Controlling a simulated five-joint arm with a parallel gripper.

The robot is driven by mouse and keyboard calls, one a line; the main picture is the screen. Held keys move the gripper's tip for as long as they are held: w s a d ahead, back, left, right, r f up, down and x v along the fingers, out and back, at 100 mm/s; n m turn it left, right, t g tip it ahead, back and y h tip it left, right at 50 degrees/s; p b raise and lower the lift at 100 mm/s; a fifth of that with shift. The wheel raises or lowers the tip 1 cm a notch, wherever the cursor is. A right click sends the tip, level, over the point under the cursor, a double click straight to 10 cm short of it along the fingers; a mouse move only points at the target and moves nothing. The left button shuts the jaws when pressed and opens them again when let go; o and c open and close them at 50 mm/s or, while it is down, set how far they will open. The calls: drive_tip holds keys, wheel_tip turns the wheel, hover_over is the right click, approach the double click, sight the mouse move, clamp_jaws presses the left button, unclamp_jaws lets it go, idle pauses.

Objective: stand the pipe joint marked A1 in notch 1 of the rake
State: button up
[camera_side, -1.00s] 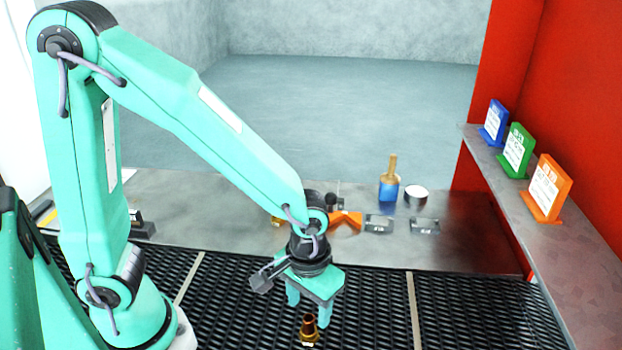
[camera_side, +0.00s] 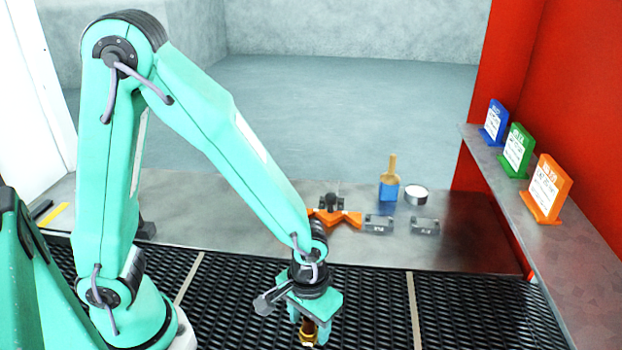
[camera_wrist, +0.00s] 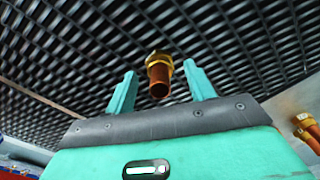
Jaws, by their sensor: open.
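A copper-brown pipe joint with a brass collar (camera_side: 308,336) stands on the black mesh belt (camera_side: 370,300), at the bottom of the side view. It also shows in the wrist view (camera_wrist: 159,80). No A1 mark can be read on it. My gripper (camera_side: 309,322) is directly above it, pointing down and open. In the wrist view, the two fingers of my gripper (camera_wrist: 159,76) stand on either side of the joint, with gaps visible. An orange piece with a dark part (camera_side: 338,218) lies on the metal table; I cannot tell whether it is the rake.
Behind the belt, the metal table (camera_side: 465,245) holds two grey blocks (camera_side: 378,224), a blue pot with a wooden handle (camera_side: 389,187) and a round tin (camera_side: 415,195). A shelf (camera_side: 575,245) with three signs stands right.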

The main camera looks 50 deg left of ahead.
sight(308, 320)
idle(0.4)
clamp_jaws()
drive_tip(key=shift+r, duration=0.2)
drive_tip(key=shift+r, duration=0.8)
drive_tip(key=shift+s+d+r, duration=0.1)
drive_tip(key=shift+r, duration=0.55)
drive_tip(key=shift+s+d+r, duration=0.1)
drive_tip(key=shift+r, duration=0.5)
drive_tip(key=s+d+r, duration=0.5)
drive_tip(key=s+r, duration=0.1)
drive_tip(key=s, duration=0.3)
drive_tip(key=shift+s+d+r, duration=0.15)
drive_tip(key=shift+s+r, duration=0.15)
drive_tip(key=shift+s, duration=0.1)
